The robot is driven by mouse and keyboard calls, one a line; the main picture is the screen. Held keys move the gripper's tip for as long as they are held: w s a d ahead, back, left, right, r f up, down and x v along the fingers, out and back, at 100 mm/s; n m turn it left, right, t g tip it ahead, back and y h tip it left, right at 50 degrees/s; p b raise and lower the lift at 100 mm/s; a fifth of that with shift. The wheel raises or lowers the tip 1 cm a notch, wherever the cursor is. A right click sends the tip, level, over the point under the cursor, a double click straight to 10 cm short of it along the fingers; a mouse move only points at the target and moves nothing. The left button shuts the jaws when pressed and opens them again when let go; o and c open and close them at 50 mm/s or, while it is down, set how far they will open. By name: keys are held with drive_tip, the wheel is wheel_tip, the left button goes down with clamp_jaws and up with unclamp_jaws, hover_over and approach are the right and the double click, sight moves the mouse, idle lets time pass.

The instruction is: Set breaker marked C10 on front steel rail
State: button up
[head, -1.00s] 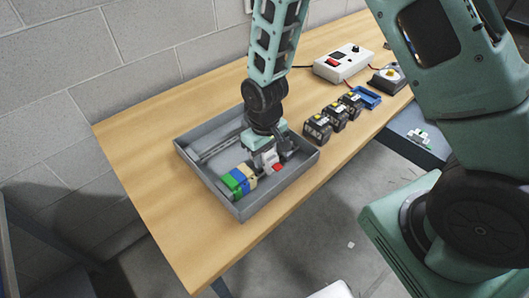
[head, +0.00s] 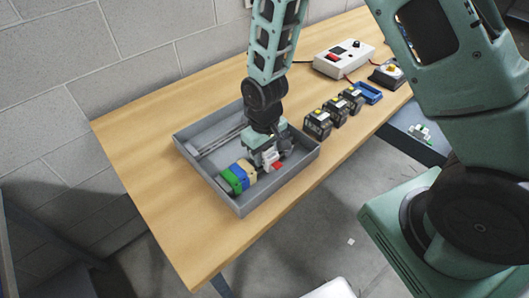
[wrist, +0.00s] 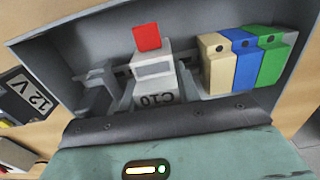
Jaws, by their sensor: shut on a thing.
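The breaker (wrist: 153,68) is white with a red lever and a dark "C10" mark that reads upside down in the wrist view. My gripper (head: 271,157) is shut on this breaker inside the grey tray (head: 214,197). In the head view the breaker (head: 270,158) is partly covered by my gripper. Green (wrist: 270,62), blue (wrist: 240,62) and tan (wrist: 215,65) blocks stand side by side, right of the breaker, with a small gap. A steel rail (head: 217,143) shows toward the tray's back. The breaker's underside is hidden, so I cannot tell whether it is seated on a rail.
Several black units (head: 317,123) marked 12 V stand in a row just right of the tray. The table's left part is clear.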

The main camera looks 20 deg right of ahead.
drive_tip(key=shift+f, duration=0.45)
drive_tip(key=o, duration=1.2)
drive_tip(key=shift+r, duration=0.1)
wheel_tip(320, 180, up, 17)
drive_tip(key=b, duration=0.2)
drive_tip(key=shift+r, duration=0.15)
